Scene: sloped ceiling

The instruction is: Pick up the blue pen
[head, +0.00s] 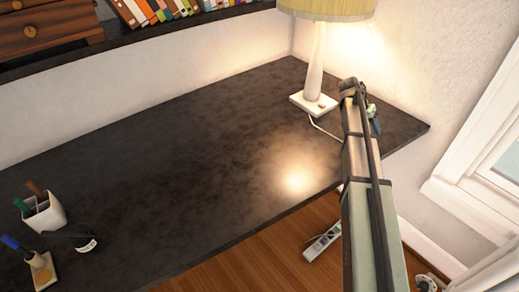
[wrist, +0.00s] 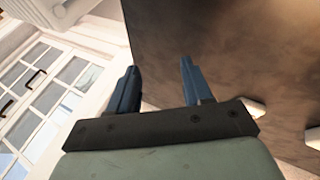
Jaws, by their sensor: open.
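A blue pen (head: 10,242) leans out to the left from a small beige holder (head: 43,274) at the lower left of the dark desk in the head view. A green pen (head: 27,251) stands beside it in the same holder. My gripper (wrist: 158,66) is open and empty in the wrist view, its two dark blue fingers apart. In the head view my arm reaches up at the right, near the desk's right end, far from the blue pen. The pen does not show in the wrist view.
A lamp (head: 315,62) stands at the back right of the desk (head: 170,165). The desk's middle is clear. A power strip (head: 323,241) lies on the floor.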

